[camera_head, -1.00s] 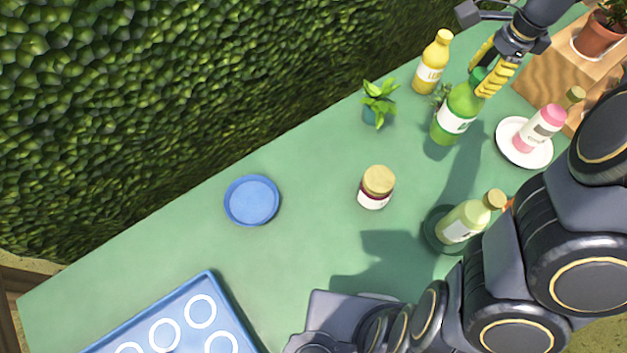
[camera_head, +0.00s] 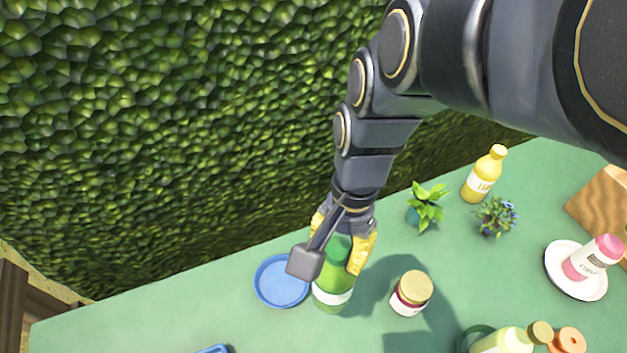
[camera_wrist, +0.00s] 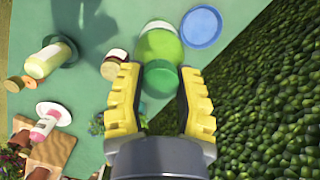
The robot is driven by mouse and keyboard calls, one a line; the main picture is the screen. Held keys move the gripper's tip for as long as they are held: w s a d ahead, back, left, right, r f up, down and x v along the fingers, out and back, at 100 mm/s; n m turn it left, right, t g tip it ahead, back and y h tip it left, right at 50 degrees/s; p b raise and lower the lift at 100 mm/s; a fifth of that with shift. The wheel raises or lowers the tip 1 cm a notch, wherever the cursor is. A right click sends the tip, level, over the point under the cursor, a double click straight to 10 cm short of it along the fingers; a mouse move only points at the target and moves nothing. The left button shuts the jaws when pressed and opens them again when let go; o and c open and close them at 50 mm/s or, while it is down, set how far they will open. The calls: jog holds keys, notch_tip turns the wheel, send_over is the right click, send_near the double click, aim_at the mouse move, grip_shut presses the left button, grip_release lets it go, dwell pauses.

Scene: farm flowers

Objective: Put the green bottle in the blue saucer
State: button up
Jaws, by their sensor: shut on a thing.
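The green bottle (camera_head: 334,283) is held by its upper part in my gripper (camera_head: 343,250), beside the blue saucer and to its right in the head view. My gripper's yellow fingers are shut on it. The wrist view shows the bottle (camera_wrist: 160,50) between the fingers (camera_wrist: 160,90), with its base pointing away from the camera. The blue saucer (camera_head: 272,285) lies empty on the green table; it also shows in the wrist view (camera_wrist: 201,27), next to the bottle. I cannot tell whether the bottle's base touches the table.
A jar (camera_head: 411,293) stands close right of the bottle. A potted plant (camera_head: 428,205), a blue-flowered plant (camera_head: 494,216) and a yellow bottle (camera_head: 482,176) stand farther right. A pink bottle (camera_head: 592,259) is on a white saucer (camera_head: 562,275). A hedge (camera_head: 150,130) borders the table.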

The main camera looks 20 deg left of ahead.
jog(key=s+a+n, duration=0.1)
jog(key=s+n, duration=0.2)
jog(key=s, duration=0.2)
jog(key=w+a+f, duration=0.8)
jog(key=a+f, duration=0.2)
jog(key=f, duration=0.3)
jog(key=shift+a, duration=0.35)
jog(key=shift+w+f, duration=0.1)
jog(key=o, duration=1)
jog(key=shift+f, duration=0.1)
jog(key=r, duration=0.4)
jog(key=w+r, duration=0.1)
jog(key=r, duration=0.7)
jog(key=shift+w+r, duration=0.1)
jog(key=shift+w, duration=0.3)
